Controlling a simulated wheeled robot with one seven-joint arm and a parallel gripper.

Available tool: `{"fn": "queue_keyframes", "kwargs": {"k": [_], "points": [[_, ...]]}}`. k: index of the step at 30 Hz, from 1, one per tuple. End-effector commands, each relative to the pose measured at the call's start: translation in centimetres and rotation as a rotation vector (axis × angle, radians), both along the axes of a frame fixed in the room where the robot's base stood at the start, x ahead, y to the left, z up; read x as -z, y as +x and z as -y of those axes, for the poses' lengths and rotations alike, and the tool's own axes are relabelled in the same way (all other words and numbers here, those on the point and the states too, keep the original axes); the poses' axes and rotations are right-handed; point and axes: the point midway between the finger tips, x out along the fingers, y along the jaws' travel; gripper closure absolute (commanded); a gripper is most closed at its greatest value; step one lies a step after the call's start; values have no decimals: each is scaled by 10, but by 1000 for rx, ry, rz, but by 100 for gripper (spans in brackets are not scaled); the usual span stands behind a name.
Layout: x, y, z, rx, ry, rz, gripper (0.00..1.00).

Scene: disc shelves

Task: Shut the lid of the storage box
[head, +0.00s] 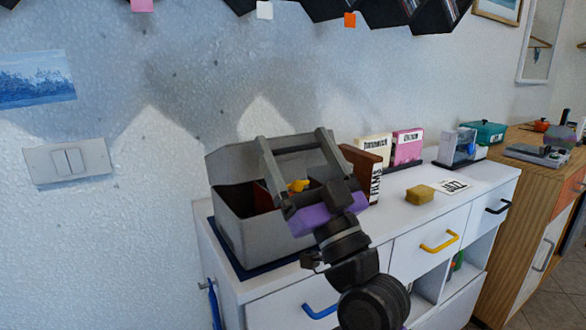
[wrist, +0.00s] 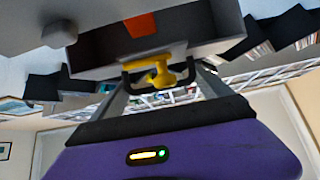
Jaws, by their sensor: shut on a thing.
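The grey storage box (head: 237,228) stands on the left end of the white cabinet, on a dark blue mat. Its lid (head: 226,163) is up and tilted back towards the wall, so the dark inside shows, with something red in it. A yellow handle (head: 298,185) shows between my fingers; it also shows in the wrist view (wrist: 150,72), in front of grey panels. My gripper (wrist: 158,78), with a purple body, is shut on the yellow handle. My gripper and arm hide the box's right side and part of the lid.
A brown "FILMS" binder (head: 362,172) stands close right of the box. A small yellow block (head: 420,194) and a white card (head: 452,186) lie on the cabinet top (head: 395,218). Wall shelves (head: 435,12) hang above. Drawer handles (head: 440,242) stick out in front.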

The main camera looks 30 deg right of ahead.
Motion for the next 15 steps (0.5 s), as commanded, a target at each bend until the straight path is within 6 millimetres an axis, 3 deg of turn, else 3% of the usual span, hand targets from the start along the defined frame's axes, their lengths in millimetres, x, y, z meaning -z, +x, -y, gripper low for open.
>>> {"fn": "queue_keyframes", "kwargs": {"k": [1,15], "points": [[16,0,0,-1,-1,10,84],[37,-14,-1,-2,0,118,84]]}}
